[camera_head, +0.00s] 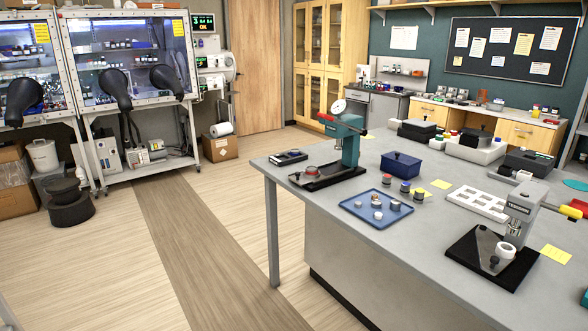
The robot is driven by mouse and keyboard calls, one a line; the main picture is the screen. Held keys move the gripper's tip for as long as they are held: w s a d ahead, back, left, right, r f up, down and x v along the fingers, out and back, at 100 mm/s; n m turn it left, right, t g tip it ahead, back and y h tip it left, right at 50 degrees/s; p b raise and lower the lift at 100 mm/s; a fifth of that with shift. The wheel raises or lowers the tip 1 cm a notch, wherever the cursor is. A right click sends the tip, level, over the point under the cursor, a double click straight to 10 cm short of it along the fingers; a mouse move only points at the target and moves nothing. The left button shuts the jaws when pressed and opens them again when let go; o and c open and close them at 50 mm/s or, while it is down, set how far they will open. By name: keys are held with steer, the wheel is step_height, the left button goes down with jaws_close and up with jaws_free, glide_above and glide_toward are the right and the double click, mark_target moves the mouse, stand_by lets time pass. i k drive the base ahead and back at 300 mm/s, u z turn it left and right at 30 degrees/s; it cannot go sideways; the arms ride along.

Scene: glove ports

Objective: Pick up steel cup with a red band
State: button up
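No part of my gripper shows in this view. Three small cups or jars stand in a row on the grey bench, between the blue tray and the blue box. One with red on it (387,180) is at the left end, one with blue (405,187) is in the middle, and another with red (419,194) is at the right end. They are too small to tell which is the steel cup with a red band. Several small silvery pieces, one of them a cup-like piece (394,205), sit on the blue tray (354,210); I see no clear red band on them.
The grey bench (460,235) carries a teal press (345,135), a grey press (520,210), a blue box (401,166) and a white slotted rack (478,203). Glove boxes (130,60) stand at the left. The wooden floor (150,260) before the bench is clear.

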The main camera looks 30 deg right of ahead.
mark_target(310, 170)
steer(key=u, duration=0.5)
steer(key=i, duration=1.55)
steer(key=u, duration=0.2)
